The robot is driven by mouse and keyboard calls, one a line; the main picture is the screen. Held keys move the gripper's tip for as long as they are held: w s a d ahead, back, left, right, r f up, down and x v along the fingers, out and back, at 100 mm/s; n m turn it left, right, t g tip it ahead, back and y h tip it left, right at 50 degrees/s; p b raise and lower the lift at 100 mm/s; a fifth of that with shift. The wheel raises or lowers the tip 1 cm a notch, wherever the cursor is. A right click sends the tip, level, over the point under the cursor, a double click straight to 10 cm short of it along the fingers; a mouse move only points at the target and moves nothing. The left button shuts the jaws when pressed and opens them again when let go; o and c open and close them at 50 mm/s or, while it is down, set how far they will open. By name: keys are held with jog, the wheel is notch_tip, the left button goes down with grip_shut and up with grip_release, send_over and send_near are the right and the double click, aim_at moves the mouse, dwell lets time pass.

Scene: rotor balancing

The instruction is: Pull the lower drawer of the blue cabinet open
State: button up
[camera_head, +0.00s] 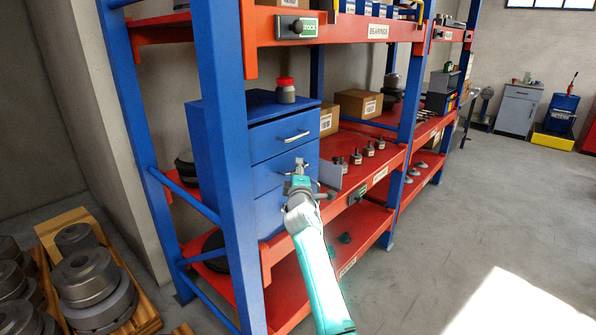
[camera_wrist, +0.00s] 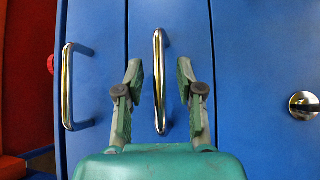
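The blue cabinet (camera_head: 222,140) stands on the red shelf, with two handled drawers above a door panel (camera_wrist: 265,60) that has a round knob (camera_wrist: 304,105). The upper drawer (camera_head: 275,138) looks shut. The lower drawer (camera_head: 268,175), below it, also looks shut, flush with the front. In the wrist view, turned on its side, the lower drawer's chrome handle (camera_wrist: 159,105) is in the middle and the upper drawer's handle (camera_wrist: 72,87) is at left. My gripper (camera_head: 299,168) is open, one finger on each side of the lower handle, with gaps visible.
A red-capped jar (camera_head: 285,91) stands on the cabinet. A blue rack post (camera_head: 226,170) stands left of the cabinet front. A grey plate (camera_head: 355,174) and small dark parts stand on the shelf to the right. The floor in front (camera_head: 450,235) is clear.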

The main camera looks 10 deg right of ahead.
grip_shut()
jog(key=s+d, duration=1.2)
jog(key=s, duration=0.5)
jog(key=shift+d, duration=0.15)
grip_release()
jog(key=v, duration=1.2)
